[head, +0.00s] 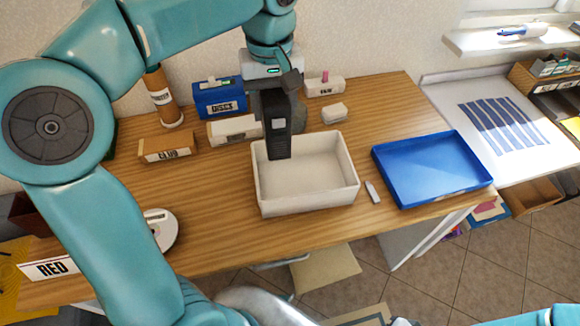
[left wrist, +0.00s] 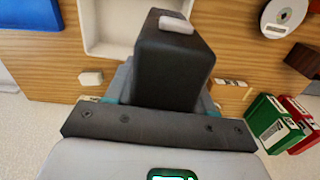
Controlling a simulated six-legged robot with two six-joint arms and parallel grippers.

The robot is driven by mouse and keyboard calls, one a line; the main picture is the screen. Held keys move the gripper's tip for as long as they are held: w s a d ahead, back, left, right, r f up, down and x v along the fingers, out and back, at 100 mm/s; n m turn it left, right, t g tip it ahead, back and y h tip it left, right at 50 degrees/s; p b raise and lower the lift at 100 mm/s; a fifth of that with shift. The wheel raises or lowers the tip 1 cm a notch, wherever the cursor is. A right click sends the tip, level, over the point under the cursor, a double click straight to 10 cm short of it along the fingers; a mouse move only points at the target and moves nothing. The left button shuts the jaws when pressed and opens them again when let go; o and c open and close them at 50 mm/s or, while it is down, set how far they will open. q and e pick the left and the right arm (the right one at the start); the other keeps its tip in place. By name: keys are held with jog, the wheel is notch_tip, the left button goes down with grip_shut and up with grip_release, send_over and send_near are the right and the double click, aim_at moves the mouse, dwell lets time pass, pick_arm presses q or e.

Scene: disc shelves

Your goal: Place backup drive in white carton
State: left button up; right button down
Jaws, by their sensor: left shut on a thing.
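The white carton (head: 262,192) is an open tray-like box at the middle of the wooden table. My left gripper (head: 277,92) points down above its back left part, shut on a dark block that I take for the backup drive (head: 278,142). The drive hangs upright, with its lower end in front of the carton's back left inside; whether it touches the floor is unclear. In the left wrist view the drive (left wrist: 175,70) fills the middle, with a small pale piece on its end, and the carton (left wrist: 92,35) lies behind it. My right gripper is out of view.
A blue tray (head: 385,178) and a small grey stick (head: 372,192) lie right of the carton. Behind stand a white box (head: 228,130), a small white block (head: 334,112), a blue DISCS box (head: 220,97) and a brown tube (head: 162,98). A disc (head: 165,232) lies left.

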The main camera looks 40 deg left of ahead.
pick_arm(q)
jog(key=shift+f+b, duration=0.8)
jog(key=shift+f, duration=7.95)
jog(key=shift+f, duration=0.2)
jog(key=o, duration=1)
jog(key=shift+r, duration=0.1)
